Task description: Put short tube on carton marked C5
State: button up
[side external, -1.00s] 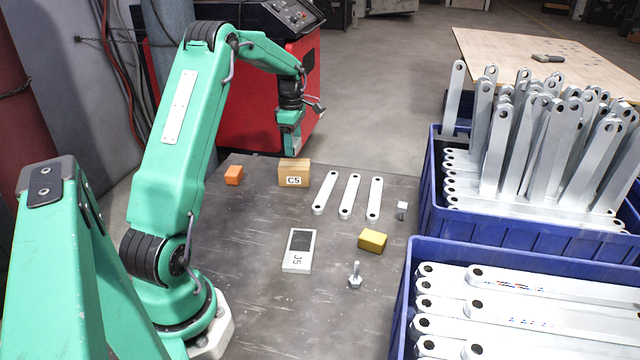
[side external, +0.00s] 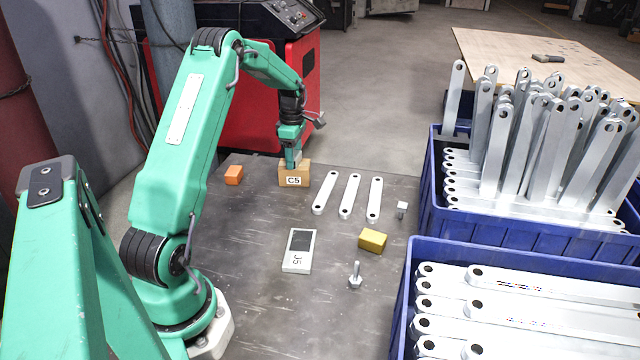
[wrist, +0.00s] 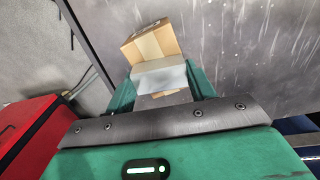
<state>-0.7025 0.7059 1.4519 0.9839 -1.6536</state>
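The carton marked C5 (side external: 293,176) is a small brown box standing near the far edge of the dark table; its top shows in the wrist view (wrist: 150,43). My gripper (side external: 291,152) points down right over the carton. In the wrist view its green fingers (wrist: 161,90) are shut on a short, pale grey tube (wrist: 160,74) between them. In the side view only a bit of the tube shows below the fingers, at the carton's top. I cannot tell whether the tube touches the carton.
An orange block (side external: 233,175) is left of the carton, and several flat galvanized links (side external: 326,193) lie to its right. A J5 box (side external: 298,251), yellow block (side external: 372,241) and bolts (side external: 355,276) are nearer. Blue crates (side external: 520,240) of brackets stand at the right.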

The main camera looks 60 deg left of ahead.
jog(key=o, duration=0.4)
jog(key=shift+o, duration=0.2)
jog(key=shift+r, duration=0.1)
notch_tip(320, 180, up, 12)
dwell(0.5)
dwell(0.4)
